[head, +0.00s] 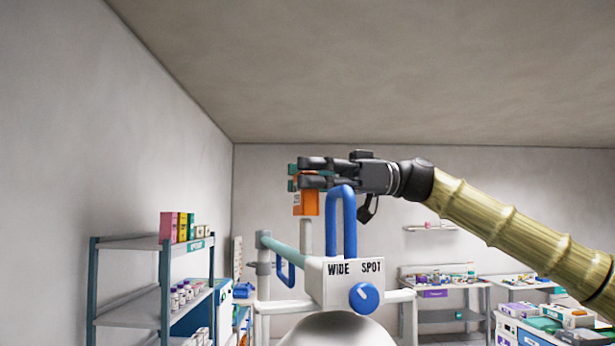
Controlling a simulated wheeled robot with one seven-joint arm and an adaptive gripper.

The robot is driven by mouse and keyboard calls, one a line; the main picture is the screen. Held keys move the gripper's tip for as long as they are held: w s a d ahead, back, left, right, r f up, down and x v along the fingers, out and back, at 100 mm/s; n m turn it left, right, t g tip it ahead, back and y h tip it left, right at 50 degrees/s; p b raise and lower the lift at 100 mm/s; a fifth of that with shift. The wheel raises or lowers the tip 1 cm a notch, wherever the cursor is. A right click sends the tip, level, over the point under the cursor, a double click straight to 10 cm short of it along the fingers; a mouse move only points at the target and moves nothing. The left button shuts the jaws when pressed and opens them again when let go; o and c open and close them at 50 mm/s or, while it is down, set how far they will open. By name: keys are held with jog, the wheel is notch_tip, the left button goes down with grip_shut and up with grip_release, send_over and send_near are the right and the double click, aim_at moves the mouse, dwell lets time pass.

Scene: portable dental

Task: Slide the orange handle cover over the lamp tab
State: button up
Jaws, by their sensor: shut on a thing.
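The orange handle cover (306,205) is held by my gripper (302,179), whose fingers are shut on its upper part. Its lower part hangs below the fingers. A pale upright tab (306,236) stands directly below the cover on the lamp. In this view the cover's lower edge meets the tab's top; I cannot tell whether they touch or overlap. The lamp (340,284) has a white body marked WIDE and SPOT, with a blue knob (364,297).
A pale green bar (283,249) and a smaller blue loop (285,270) lie left of the tab. A shelf rack (140,243) with boxes and bottles stands at left. Supply tables (445,286) stand behind at right. The space above my gripper is clear.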

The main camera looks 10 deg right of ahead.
aim_at(307, 208)
jog(key=shift+f+b, duration=2.8)
jog(key=shift+b, duration=0.15)
dwell(1.9)
dwell(0.3)
jog(key=o, duration=0.9)
jog(key=shift+d, duration=0.1)
jog(key=d, duration=0.8)
jog(key=w+d, duration=0.1)
jog(key=d, duration=0.3)
jog(key=shift+s+f, duration=0.1)
jog(key=shift+s, duration=0.05)
